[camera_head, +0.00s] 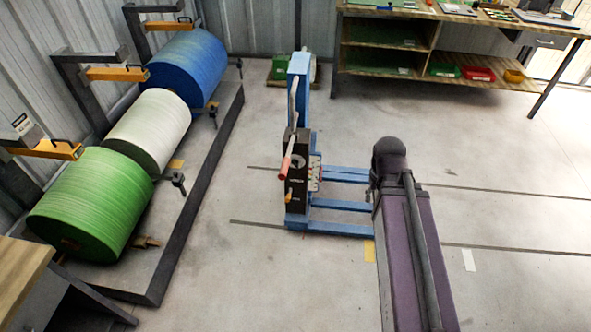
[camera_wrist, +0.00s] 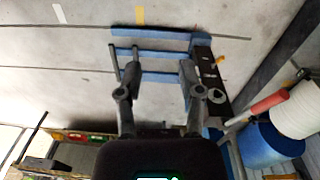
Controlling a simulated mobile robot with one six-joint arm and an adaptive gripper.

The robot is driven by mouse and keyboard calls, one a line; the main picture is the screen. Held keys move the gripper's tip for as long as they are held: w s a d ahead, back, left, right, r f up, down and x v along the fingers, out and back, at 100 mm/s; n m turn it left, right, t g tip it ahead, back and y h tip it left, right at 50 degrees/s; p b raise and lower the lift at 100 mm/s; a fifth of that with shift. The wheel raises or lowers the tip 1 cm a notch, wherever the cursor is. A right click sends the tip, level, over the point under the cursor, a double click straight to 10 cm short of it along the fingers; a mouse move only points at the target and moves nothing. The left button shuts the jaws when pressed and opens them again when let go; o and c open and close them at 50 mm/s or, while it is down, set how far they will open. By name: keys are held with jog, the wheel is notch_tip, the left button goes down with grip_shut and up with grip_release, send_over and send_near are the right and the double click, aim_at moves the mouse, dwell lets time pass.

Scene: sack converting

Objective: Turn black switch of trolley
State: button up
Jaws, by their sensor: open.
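The blue trolley (camera_head: 299,75) stands on the floor near the middle of the head view, its forks pointing right. Its black control box (camera_head: 298,200) carries a red-gripped lever (camera_head: 286,163) and small controls along one edge. The black switch is too small to pick out. In the wrist view the trolley's black panel (camera_wrist: 211,77) shows small pale and orange marks, with the red grip (camera_wrist: 269,103) beyond it. My gripper (camera_wrist: 158,66) is open and empty, fingers spread over the fork area, the panel just right of the right finger. The head view does not show the gripper clearly.
Blue (camera_head: 188,66), white (camera_head: 147,130) and green (camera_head: 92,203) rolls sit on a dark-framed rack at left. A wooden workbench (camera_head: 450,15) with shelves and coloured bins stands at the back right. The floor between the trolley and rack is clear.

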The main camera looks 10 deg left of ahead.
jog(key=w+f+n+t+h+b, duration=0.4)
jog(key=w+f+n+b, duration=0.55)
jog(key=f+b, duration=0.4)
jog(key=n+t+y+b, duration=0.4)
jog(key=n+t+b, duration=1)
jog(key=n+b, duration=2.3)
send_near(295, 166)
jog(key=s+m+b, duration=0.2)
jog(key=s+m, duration=0.1)
jog(key=s, duration=0.2)
jog(key=shift+w+a+r+n+p, duration=0.15)
jog(key=shift+w+a+n+p, duration=0.05)
jog(key=shift+w+n+p, duration=0.1)
jog(key=shift+w, duration=0.1)
jog(key=w, duration=1.3)
jog(key=shift+w+d, duration=0.25)
jog(key=shift+w, duration=0.05)
jog(key=shift+c, duration=0.2)
grip_shut()
